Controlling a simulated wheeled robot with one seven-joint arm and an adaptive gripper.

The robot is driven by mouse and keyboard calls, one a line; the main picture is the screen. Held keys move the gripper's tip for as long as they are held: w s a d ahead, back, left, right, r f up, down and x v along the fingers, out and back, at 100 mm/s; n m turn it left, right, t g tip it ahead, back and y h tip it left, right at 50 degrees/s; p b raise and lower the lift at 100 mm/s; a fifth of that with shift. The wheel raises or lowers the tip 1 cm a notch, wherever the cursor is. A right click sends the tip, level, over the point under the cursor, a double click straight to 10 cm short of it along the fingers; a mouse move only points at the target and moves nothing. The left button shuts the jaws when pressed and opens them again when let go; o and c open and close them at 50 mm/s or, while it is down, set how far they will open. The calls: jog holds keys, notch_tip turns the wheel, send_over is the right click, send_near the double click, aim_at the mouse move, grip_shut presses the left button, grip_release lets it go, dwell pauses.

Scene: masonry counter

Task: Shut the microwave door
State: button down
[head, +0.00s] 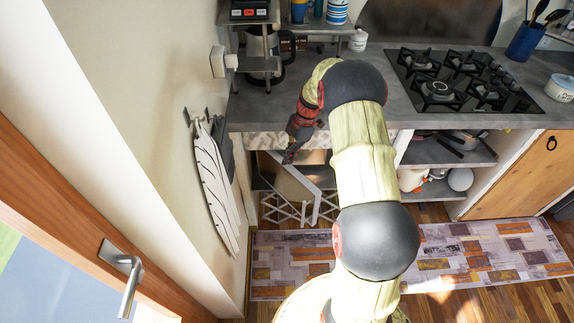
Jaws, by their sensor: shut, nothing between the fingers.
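I cannot make out a microwave or its door for certain in the head view. My own arm covers the middle of the picture and hides part of the counter and the space below it. My gripper (289,157) is shut and empty. It points down at the counter's front edge, left of my arm, above a white lattice frame (322,203) in the open space under the counter. I cannot tell whether it touches anything.
The grey counter (262,108) carries a coffee maker (257,52) at left and a gas hob (462,80) at right. Cloths (217,185) hang on the left wall. Open shelves (452,152) and a wooden cabinet door (522,177) stand right. A patterned rug (485,253) covers the floor.

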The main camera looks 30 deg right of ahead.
jog(key=a+r+n+p, duration=0.1)
jog(key=a+r+p, duration=0.2)
jog(key=a+p, duration=0.15)
jog(key=s+a+f+n+g+h+p, duration=0.15)
jog(key=s+n+h+p, duration=0.25)
jog(key=s+h+p, duration=0.55)
jog(key=d+f+m+y+b, duration=0.1)
jog(key=d+f+b, duration=0.2)
jog(key=f, duration=0.2)
jog(key=w+d+f+m+t+y+b, duration=0.1)
jog(key=d+f+y+b, duration=0.1)
jog(key=f, duration=0.4)
jog(key=shift+w+d+f+b, duration=0.15)
jog(key=shift+d+f+b, duration=0.1)
jog(key=shift+d+b, duration=0.3)
jog(key=shift+t, duration=0.25)
